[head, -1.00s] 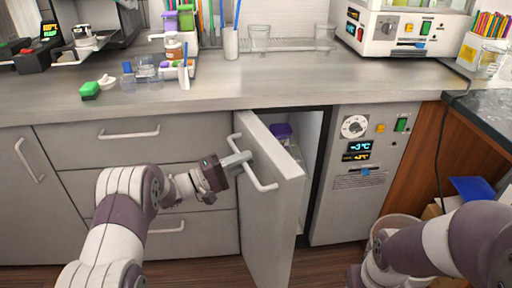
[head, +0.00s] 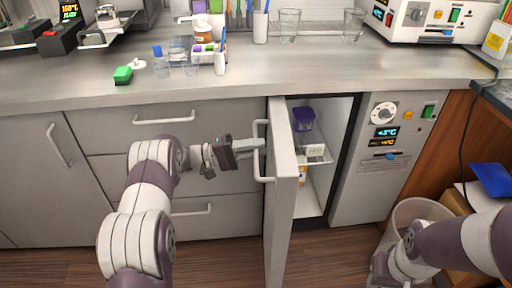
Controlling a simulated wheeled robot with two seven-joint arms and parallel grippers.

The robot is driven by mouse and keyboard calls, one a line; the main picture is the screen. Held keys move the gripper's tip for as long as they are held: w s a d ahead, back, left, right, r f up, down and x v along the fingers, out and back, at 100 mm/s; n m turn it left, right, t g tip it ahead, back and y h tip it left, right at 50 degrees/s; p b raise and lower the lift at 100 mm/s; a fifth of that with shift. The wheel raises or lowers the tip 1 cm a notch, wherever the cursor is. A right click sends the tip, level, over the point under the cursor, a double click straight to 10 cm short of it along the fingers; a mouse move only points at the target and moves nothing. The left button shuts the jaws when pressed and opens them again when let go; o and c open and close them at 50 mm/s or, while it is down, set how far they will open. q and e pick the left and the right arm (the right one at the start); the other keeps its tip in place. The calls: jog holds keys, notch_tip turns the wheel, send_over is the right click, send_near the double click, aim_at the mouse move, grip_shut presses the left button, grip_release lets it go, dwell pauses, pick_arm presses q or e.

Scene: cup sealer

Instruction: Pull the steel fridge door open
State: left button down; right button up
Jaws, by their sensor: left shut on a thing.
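The steel fridge door (head: 281,200) stands wide open, swung out toward me and seen nearly edge-on. Its white bar handle (head: 258,152) faces left. My left gripper (head: 256,146) is at the handle, shut on it. Inside the fridge (head: 322,185) a purple-lidded tub (head: 302,118), a white box (head: 314,150) and an orange-labelled item show on shelves. The fridge's control panel (head: 388,130) is to the right of the opening.
Drawers (head: 137,130) with white handles lie left of the door. The counter (head: 180,92) above carries a green item (head: 122,75), cups and a sealer machine (head: 430,22). A bin (head: 408,222) stands on the floor at right, close to my right arm.

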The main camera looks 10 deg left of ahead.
pick_arm(q)
jog(key=c, duration=1.2)
grip_release()
jog(key=shift+w, duration=0.1)
jog(key=v, duration=1.2)
jog(key=shift+a, duration=0.3)
